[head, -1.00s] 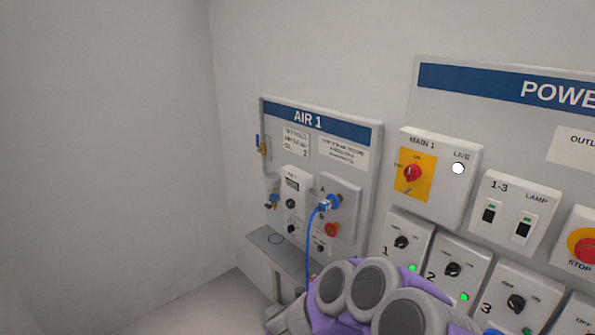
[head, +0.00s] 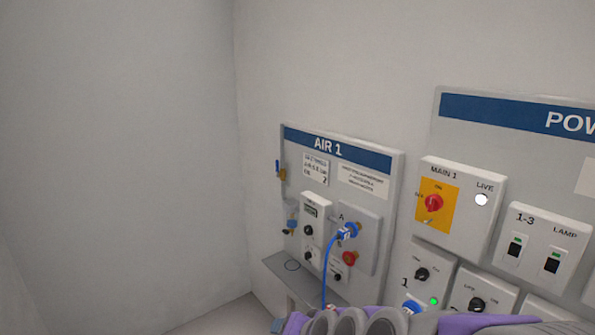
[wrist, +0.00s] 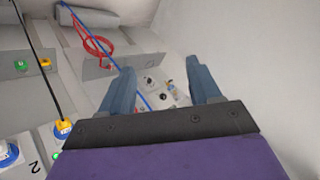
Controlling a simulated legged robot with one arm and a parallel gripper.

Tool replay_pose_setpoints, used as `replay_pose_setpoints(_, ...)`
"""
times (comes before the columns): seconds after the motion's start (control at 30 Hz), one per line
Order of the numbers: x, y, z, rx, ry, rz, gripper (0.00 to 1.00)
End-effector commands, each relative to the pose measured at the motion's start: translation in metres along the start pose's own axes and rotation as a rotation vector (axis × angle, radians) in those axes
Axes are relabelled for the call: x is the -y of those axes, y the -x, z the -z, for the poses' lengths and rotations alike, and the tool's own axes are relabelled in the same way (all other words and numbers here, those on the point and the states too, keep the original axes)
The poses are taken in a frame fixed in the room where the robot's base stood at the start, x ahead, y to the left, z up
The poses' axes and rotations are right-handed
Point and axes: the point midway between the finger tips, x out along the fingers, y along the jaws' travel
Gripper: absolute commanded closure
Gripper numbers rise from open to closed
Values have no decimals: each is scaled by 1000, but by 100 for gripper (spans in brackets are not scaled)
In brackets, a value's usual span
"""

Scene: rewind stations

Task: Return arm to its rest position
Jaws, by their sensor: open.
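My gripper (wrist: 162,85) shows in the wrist view with its two blue-grey fingers spread apart. Nothing is held between them. Part of the AIR 1 panel (wrist: 160,92) shows beyond the gap between the fingers. The arm is in front of the lower part of the power panel.
The AIR 1 panel (head: 373,215) stands left of the power panel (head: 432,140). A blue hose (head: 328,270) hangs from its port A. Bare wall (head: 120,150) fills the left.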

Motion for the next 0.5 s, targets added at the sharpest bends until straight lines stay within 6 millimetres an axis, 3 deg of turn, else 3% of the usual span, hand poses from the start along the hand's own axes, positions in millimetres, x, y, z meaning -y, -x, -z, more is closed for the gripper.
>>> replay_pose_setpoints(0.27,-70,78,-86,345,208,-217,37)
replay_pose_setpoints(0.5,-139,164,-148,625,262,-443,37)
